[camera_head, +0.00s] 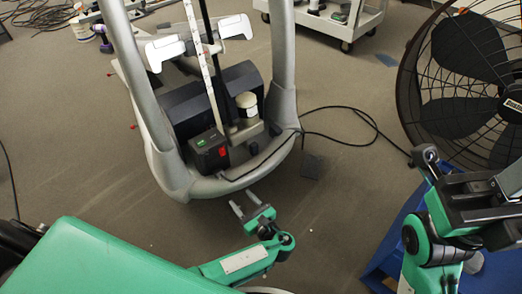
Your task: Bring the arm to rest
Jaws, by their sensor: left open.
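My left gripper (246,202) is low in the middle of the head view, at the end of a green and grey arm. Its two grey fingers are apart, with nothing between them. It is in front of the elliptical trainer's (182,181) rounded grey base, and a strip of floor shows between them. My right arm, green and black, is folded at the right edge. I cannot make out its gripper's fingers.
A large black fan (470,106) stands at the right, close to my right arm. A blue platform (382,255) lies below it. A black cable (352,108) runs over the floor. A white cart (365,20) stands at the back. Carpet (70,160) is open at the left.

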